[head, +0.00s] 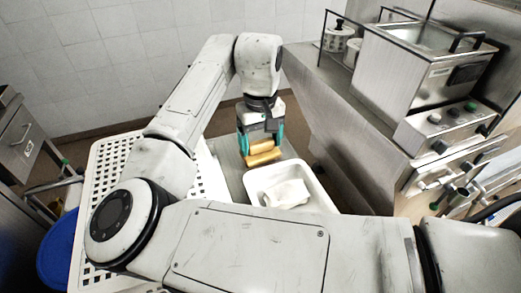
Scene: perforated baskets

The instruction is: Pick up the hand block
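My gripper (262,146) points down near the middle of the head view, with its teal fingers apart. A tan block (263,158) shows at the fingertips, in two parts, one above the other. I cannot tell if these are one block or two, or which is the hand block. The upper part lies between the fingers. I cannot tell if the fingers press on it or if it is lifted off the grey surface. A whitish crumpled-looking object (287,193) lies in a white tub (322,196) just in front.
A white perforated basket (104,160) stands at left, partly hidden by my arm. A steel fryer-like unit (400,75) with knobs and handles fills the right. A steel cabinet (22,140) and a blue round container (55,255) are at far left. A tiled wall closes the back.

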